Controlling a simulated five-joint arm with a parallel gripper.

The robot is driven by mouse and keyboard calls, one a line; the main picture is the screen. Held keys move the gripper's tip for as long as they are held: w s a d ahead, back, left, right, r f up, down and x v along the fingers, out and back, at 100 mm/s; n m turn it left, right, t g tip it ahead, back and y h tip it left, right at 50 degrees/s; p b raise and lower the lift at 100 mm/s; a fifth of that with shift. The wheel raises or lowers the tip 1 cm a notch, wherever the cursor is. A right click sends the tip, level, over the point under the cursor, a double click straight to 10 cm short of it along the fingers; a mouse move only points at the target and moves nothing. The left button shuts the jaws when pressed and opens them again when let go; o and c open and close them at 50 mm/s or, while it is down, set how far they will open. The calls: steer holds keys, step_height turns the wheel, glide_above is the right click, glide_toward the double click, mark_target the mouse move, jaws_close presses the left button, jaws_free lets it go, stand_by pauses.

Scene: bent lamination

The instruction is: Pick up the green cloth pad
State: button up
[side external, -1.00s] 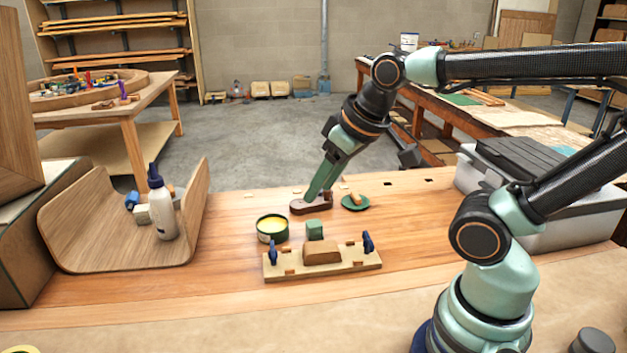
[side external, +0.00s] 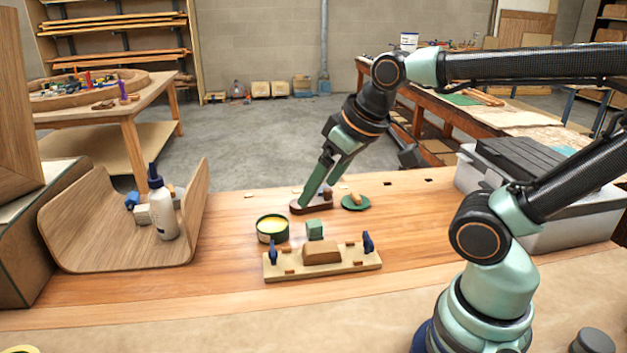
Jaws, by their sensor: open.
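A small green block-shaped pad (side external: 315,230) sits on the wooden bench, right of a round green tin (side external: 272,237) with yellow contents. It looks like the cloth pad, though its texture is too small to tell. My gripper (side external: 314,198) is open and points down and left, behind the pad. Its fingertips are at or just above a dark brown oblong block (side external: 298,208), partly hidden by the fingers. I cannot tell if they touch it. Nothing shows held between the fingers.
A green saucer (side external: 347,206) with a tan piece stands right of the brown block. In front of the pad lies a pale wooden board (side external: 343,267) with a brown block and two blue clamps. A bent wood tray (side external: 110,252) with a white bottle (side external: 162,212) is at left.

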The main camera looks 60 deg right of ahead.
steer(key=n+g, duration=0.6)
steer(key=n, duration=0.4)
glide_above(317, 222)
step_height(317, 222, down, 13)
step_height(317, 222, down, 12)
steer(key=shift+r, duration=0.25)
steer(key=c, duration=1.4)
steer(key=shift+r, duration=0.15)
